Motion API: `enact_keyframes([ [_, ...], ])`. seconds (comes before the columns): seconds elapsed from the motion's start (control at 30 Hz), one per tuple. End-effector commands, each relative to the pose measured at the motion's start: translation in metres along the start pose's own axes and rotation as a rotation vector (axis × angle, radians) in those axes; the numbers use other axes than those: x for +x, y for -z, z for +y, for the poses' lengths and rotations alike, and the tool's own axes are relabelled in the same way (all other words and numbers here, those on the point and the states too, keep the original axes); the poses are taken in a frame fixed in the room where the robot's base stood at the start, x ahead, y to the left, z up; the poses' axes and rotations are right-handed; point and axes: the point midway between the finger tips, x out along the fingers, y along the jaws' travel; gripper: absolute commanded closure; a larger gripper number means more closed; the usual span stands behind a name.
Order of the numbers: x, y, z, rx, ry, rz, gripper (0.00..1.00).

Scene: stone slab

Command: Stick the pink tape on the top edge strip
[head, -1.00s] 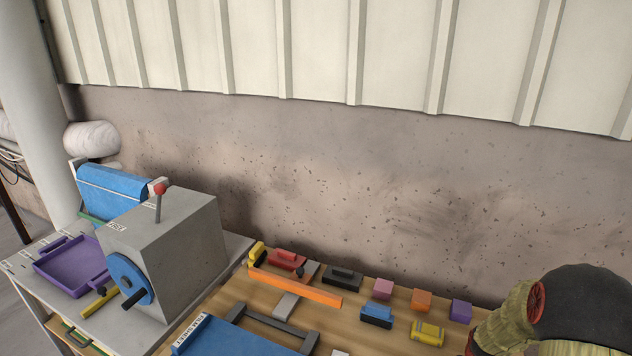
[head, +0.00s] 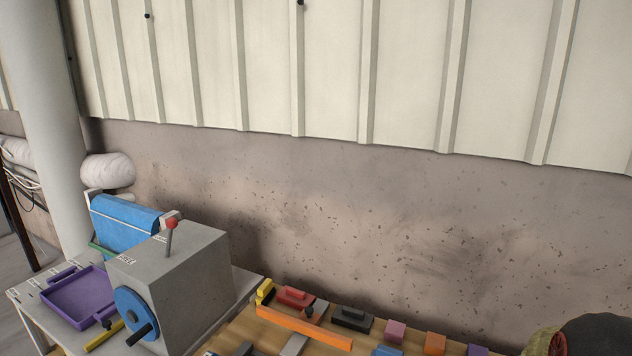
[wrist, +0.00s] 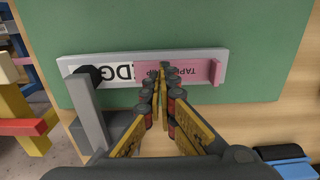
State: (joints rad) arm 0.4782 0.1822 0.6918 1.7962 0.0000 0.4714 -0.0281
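In the wrist view a pale strip (wrist: 102,71) with dark lettering lies across a green board (wrist: 262,40). A flat pink tape piece (wrist: 192,72), also lettered, covers the strip's right part, with a small raised end at its right. My gripper (wrist: 164,72) points at the pink piece's left part, its yellow fingers converging until the tips nearly meet. I cannot tell whether anything thin is pinched between them. The fingers hide part of the pink piece and the strip's lower edge. The board and strip do not show in the head view.
A grey post with a black knob (wrist: 88,75) stands by the strip's left end. In the head view, a grey crank box (head: 192,275), purple tray (head: 75,300), orange bar (head: 303,327) and several small blocks crowd the benches below a bare wall.

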Motion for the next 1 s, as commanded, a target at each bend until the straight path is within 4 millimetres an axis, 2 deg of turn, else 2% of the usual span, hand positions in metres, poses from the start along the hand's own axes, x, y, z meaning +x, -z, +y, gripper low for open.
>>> enact_keyframes([
  [1.0,0.013,0.000,0.000,0.000,0.000,0.000,1.00],
])
